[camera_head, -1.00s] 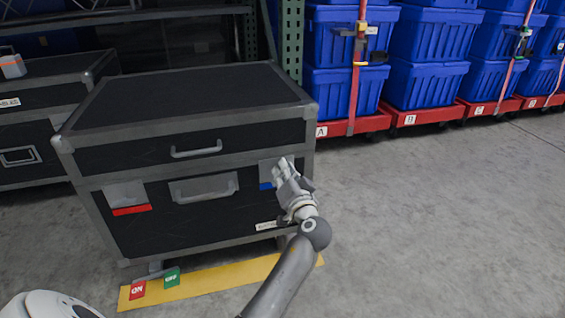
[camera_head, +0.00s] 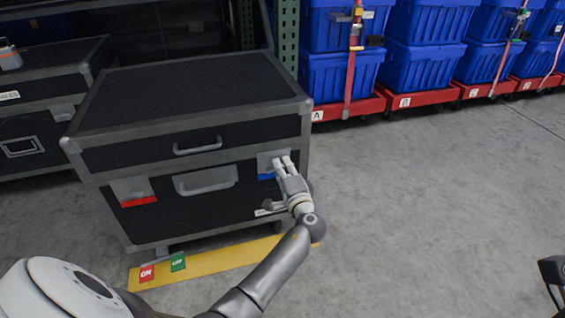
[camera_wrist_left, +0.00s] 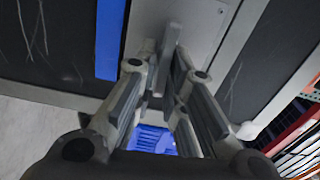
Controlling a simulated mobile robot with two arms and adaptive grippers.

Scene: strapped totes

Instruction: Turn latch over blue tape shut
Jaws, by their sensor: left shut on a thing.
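The black case (camera_head: 190,92) has a silver latch plate (camera_head: 266,160) at its front right, with a strip of blue tape (camera_head: 265,177) just under it. My left gripper (camera_head: 284,164) is at this plate and hides part of it. In the left wrist view the latch plate (camera_wrist_left: 203,22) is close, with the blue tape (camera_wrist_left: 110,40) to the left. There my left gripper (camera_wrist_left: 158,68) is shut on the grey latch tab (camera_wrist_left: 170,42), which stands out from the plate. The tab's exact angle is partly hidden by the fingers.
A second latch plate (camera_head: 132,189) with red tape (camera_head: 139,202) is at the case's front left. A yellow floor strip (camera_head: 214,262) bears red and green labels. Blue totes (camera_head: 340,82) on red dollies stand behind.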

